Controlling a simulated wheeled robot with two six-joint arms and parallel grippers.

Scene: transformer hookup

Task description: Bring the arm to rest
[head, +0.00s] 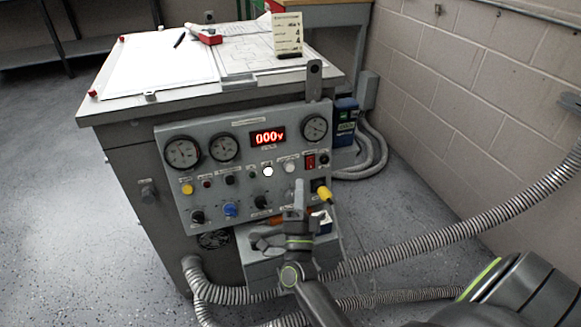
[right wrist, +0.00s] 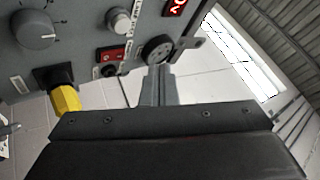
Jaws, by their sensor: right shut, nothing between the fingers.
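My right gripper (head: 299,186) is in front of the lower right of the grey control panel (head: 243,190). Its fingers point up, are shut together and hold nothing. In the right wrist view my shut fingers (right wrist: 158,72) stand in front of the panel's right edge, overlapping a round gauge; I cannot tell any gap to it. My left gripper is out of view.
The panel carries gauges, knobs, a red switch (head: 310,161) and a red display (head: 268,138) reading 000V. Papers (head: 160,65) and a small card stand (head: 288,34) are on the cabinet top. Grey corrugated hoses (head: 450,228) run low to the right. Floor at left is clear.

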